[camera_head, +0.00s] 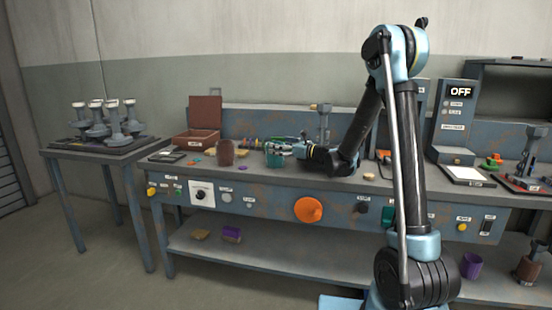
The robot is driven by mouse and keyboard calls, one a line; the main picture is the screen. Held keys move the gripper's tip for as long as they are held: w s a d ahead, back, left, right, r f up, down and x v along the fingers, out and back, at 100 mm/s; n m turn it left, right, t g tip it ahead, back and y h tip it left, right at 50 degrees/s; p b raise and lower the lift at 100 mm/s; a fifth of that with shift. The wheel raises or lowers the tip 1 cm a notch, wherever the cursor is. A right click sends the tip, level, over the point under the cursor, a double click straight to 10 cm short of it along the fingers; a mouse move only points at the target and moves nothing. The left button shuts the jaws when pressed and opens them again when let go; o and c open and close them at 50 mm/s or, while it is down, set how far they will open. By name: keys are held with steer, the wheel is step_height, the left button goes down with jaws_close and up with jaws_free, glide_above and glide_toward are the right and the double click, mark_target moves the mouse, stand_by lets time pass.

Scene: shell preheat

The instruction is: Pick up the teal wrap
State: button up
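A teal wrap (274,160), looking like a small cup-shaped band, stands on the workbench top left of centre. My arm reaches left across the bench, and my gripper (268,147) is at the upper edge of the teal wrap. The gripper overlaps the wrap's top in this view. Its fingers are too small to tell whether they are apart or closed, or whether they touch the wrap.
A brown cylinder (225,152) stands just left of the teal wrap. An open brown box (196,138) is farther left. A dark post (324,124) rises behind my forearm. A purple wrap (471,265) is on the lower shelf (300,260). A side table (62,152) holds several grey shells.

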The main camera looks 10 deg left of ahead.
steer(key=shift+x, duration=1.5)
steer(key=c, duration=1.3)
